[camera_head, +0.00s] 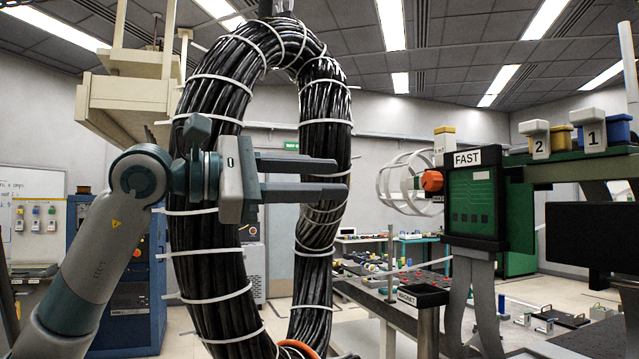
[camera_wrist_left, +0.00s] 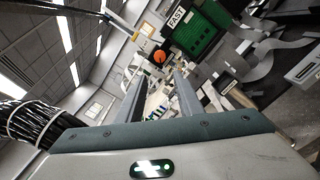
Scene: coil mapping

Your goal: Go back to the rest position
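My left gripper (camera_head: 345,178) is raised in the middle of the head view, in front of the black cable bundle. Its two fingers point right and stand apart with nothing between them. In the left wrist view the same gripper (camera_wrist_left: 157,88) shows its two fingers parallel, with a clear gap. The black cable bundle (camera_head: 212,230) is a large loop tied with white bands, and it also shows at the left of the left wrist view (camera_wrist_left: 35,122). My right gripper is in neither view.
To the right stands a green machine panel marked FAST (camera_head: 474,195) with an orange knob (camera_head: 431,181) and a white cage (camera_head: 400,182). A bench (camera_head: 385,300) with small parts lies behind. A blue cabinet (camera_head: 125,300) is at the left. Numbered blocks 2 (camera_head: 540,145) and 1 (camera_head: 590,135) sit on a green beam.

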